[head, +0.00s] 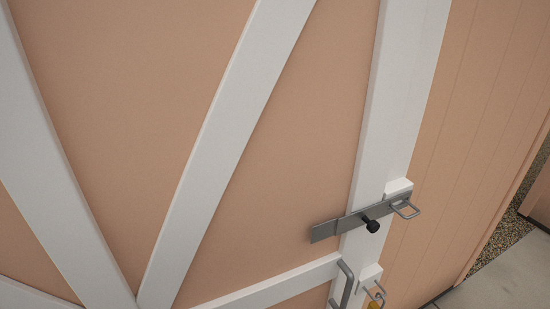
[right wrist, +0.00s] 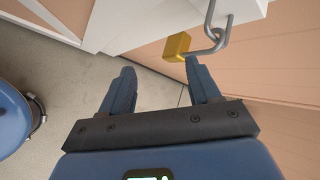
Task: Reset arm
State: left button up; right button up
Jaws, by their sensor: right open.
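In the right wrist view my right gripper (right wrist: 160,85) is open, with its two blue fingers apart and nothing between them. A brass padlock (right wrist: 177,45) hangs on a grey metal loop (right wrist: 219,38) just beyond the right fingertip; I cannot tell whether they touch. In the head view the padlock (head: 375,305) shows only in part at the bottom edge. Neither gripper is in the head view, and my left gripper is in no view.
A peach door (head: 270,130) with white boards fills most of the head view. It carries a grey sliding bolt (head: 335,228) with a black knob (head: 371,225) and a grey handle (head: 342,285). Concrete ground (head: 500,270) and gravel (head: 510,228) lie at the right.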

jog(key=s+a+r+n+t, duration=0.4)
jog(key=s+r+n, duration=0.3)
jog(key=n, duration=0.4)
jog(key=s+a+r+n+t, duration=0.4)
jog(key=s+r+n, duration=0.4)
jog(key=s+n, duration=0.2)
jog(key=shift+a+n+t, duration=0.3)
jog(key=shift+a+n, duration=0.5)
jog(key=shift+n, duration=0.4)
